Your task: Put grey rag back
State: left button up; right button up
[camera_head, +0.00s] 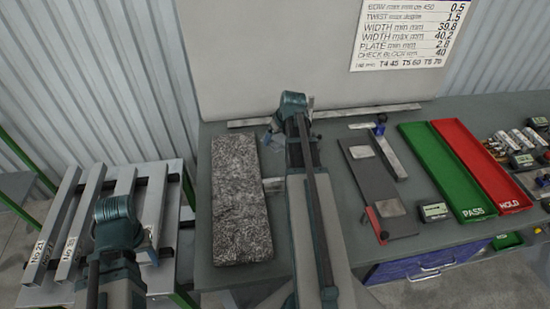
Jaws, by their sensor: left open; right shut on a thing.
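My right gripper (293,108) is at the back of the table, by the long steel strip, with its arm reaching up from the bottom. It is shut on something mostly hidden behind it. Small pale grey bits show beside it, perhaps the grey rag, but I cannot tell for sure. My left gripper (118,212) is open over the rack of steel bars at the left; its fingertips are mostly hidden. A mottled grey, fuzzy-looking rectangular slab (240,205) lies flat on the table, left of my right arm; I cannot tell whether it is cloth.
The long steel strip (375,110) lies along the back. A dark plate (378,190), a green PASS tray (440,160) and a red HOLD tray (480,160) lie right of my arm. Gauges crowd the far right. Steel bars (95,190) lie on the left rack.

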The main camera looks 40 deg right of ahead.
aim_at(282, 144)
pick_arm(q)
jog(key=shift+f+b, duration=3.95)
jog(key=shift+f, duration=0.45)
pick_arm(e)
jog(key=shift+f, duration=4.4)
pick_arm(q)
jog(key=shift+f, duration=0.1)
pick_arm(e)
jog(key=shift+f, duration=0.1)
pick_arm(q)
jog(key=shift+f, duration=0.15)
pick_arm(e)
jog(key=shift+f, duration=0.15)
jog(key=o, duration=0.9)
pick_arm(q)
jog(key=shift+r, duration=0.2)
pick_arm(e)
jog(key=shift+r, duration=0.2)
pick_arm(q)
jog(key=shift+r, duration=0.2)
pick_arm(e)
jog(key=shift+r, duration=0.15)
jog(key=p+v, duration=1.1)
jog(key=v, duration=0.1)
pick_arm(q)
notch_tip(282, 144, up, 11)
jog(key=shift+f, duration=0.1)
